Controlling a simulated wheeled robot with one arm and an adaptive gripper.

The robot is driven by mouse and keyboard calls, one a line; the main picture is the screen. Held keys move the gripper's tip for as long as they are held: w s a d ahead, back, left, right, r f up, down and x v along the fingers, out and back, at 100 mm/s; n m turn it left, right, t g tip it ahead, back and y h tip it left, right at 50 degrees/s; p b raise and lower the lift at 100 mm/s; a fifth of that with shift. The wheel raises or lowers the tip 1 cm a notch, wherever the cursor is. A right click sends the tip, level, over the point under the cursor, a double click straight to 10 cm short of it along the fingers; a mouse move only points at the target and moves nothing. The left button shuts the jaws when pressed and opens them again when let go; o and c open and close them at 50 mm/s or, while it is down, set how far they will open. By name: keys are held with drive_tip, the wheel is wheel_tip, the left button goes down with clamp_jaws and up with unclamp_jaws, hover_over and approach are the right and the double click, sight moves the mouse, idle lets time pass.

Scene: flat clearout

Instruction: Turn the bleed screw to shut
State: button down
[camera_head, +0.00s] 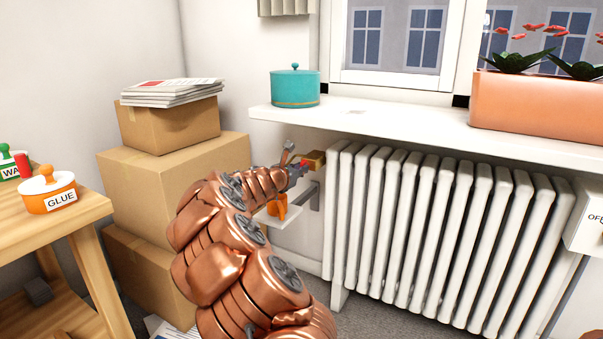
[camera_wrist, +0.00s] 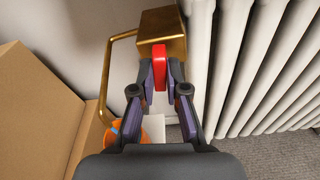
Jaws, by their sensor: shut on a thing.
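The bleed screw shows as a red handle (camera_wrist: 159,66) in the wrist view, standing on the front of a brass block (camera_wrist: 160,26) at the left end of the white radiator (camera_head: 430,225). My gripper (camera_wrist: 159,77) is shut on the red handle, one finger on each side. In the head view the brass block (camera_head: 314,159) shows just past my gripper (camera_head: 301,168), with a little red between them. My copper arm hides much of the area below. The handle's marking for open or shut cannot be read.
A brass pipe (camera_wrist: 108,75) bends down left of the block. An orange item (camera_head: 278,206) sits on a small white shelf (camera_head: 290,222) below my gripper. Stacked cardboard boxes (camera_head: 165,175) stand close on the left. The white windowsill (camera_head: 400,122) juts out above.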

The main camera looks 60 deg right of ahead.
drive_tip(key=shift+m+t+b, duration=0.3)
drive_tip(key=shift+m+b, duration=0.9)
drive_tip(key=shift+b, duration=0.95)
drive_tip(key=m, duration=0.4)
drive_tip(key=shift+t+b, duration=0.3)
drive_tip(key=shift+t, duration=0.1)
drive_tip(key=shift+s, duration=0.1)
